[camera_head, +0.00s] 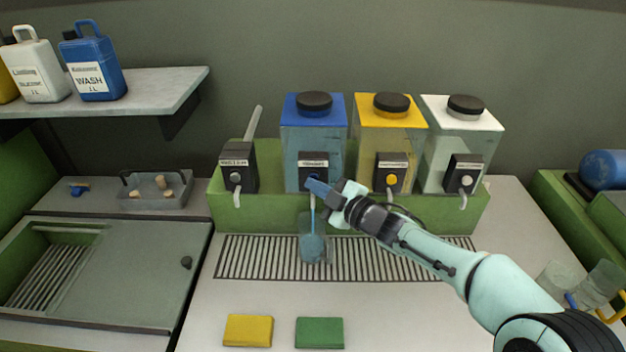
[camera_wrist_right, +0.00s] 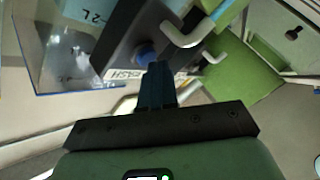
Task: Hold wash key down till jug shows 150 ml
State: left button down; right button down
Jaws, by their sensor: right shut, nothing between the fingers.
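The wash dispenser is a clear tank with a blue lid (camera_head: 314,108) and a dark tap block (camera_head: 313,160). Its round blue wash key (camera_wrist_right: 145,52) shows in the right wrist view. My right gripper (camera_head: 312,184) is shut and empty, its fingertips (camera_wrist_right: 157,68) at the key; exact contact is hard to tell. A blue stream (camera_head: 312,216) runs from the spout into the clear jug (camera_head: 313,240), which stands upright on the slotted grate below. Blue liquid lies in the jug's lower part; its scale is too small to read. My left gripper is out of view.
Yellow-lidded (camera_head: 391,115) and white-lidded (camera_head: 462,120) dispensers stand to the right on the green stand (camera_head: 282,216). Yellow (camera_head: 248,330) and green (camera_head: 319,332) pads lie in front. Glass vessels (camera_head: 598,284) stand at right. The counter around the pads is clear.

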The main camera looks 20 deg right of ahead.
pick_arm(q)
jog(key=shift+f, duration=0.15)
pick_arm(e)
jog(key=shift+s, duration=0.1)
pick_arm(q)
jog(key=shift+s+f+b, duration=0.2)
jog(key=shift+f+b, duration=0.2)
jog(key=shift+b, duration=0.1)
pick_arm(e)
jog(key=shift+s+a, duration=0.25)
jog(key=shift+s, duration=0.5)
